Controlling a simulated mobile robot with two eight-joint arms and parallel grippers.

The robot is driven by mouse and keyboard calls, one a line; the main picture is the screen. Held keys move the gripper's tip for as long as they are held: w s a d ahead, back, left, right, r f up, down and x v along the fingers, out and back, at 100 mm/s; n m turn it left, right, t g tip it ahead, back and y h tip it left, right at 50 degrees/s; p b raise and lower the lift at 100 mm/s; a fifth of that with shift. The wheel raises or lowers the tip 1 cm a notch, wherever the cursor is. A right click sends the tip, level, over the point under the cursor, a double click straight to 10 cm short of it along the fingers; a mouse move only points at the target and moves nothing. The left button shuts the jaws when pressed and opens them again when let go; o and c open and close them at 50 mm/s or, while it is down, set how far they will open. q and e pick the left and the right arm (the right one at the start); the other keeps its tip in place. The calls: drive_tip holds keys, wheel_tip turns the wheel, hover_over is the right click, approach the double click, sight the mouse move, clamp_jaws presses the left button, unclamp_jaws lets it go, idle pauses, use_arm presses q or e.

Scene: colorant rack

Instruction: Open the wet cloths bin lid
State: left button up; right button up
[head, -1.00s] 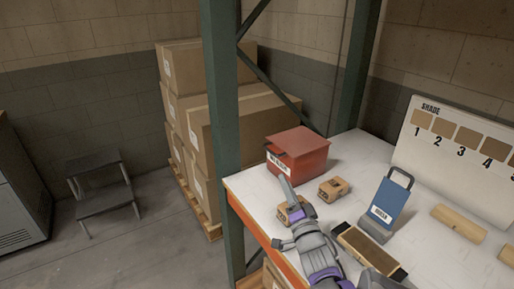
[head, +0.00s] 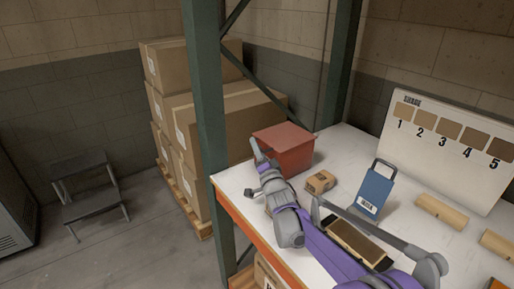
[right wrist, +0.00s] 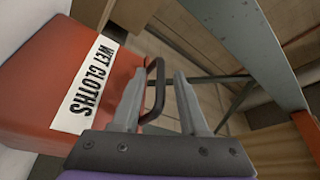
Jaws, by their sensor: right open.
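The red wet cloths bin (head: 296,160) stands at the left back of the white shelf, and its lid (head: 284,136) looks shut. My right gripper (head: 257,170) is at the bin's front left side, open. In the right wrist view, the bin's white "WET CLOTHS" label (right wrist: 86,82) is readable. A dark looped handle (right wrist: 157,88) sticks out from the bin between the two spread fingers of my right gripper (right wrist: 161,78). I cannot tell whether a finger touches it. My left gripper is not in view.
A small cardboard-coloured block (head: 320,182) sits right of the bin, and a blue holder (head: 374,190) stands further right. A wooden tray (head: 356,241) lies under my arm. The green rack post (head: 207,120) rises left of the gripper. Stacked boxes (head: 240,130) stand behind it.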

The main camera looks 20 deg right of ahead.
drive_tip(key=shift+w, duration=0.25)
clamp_jaws()
idle(1.4)
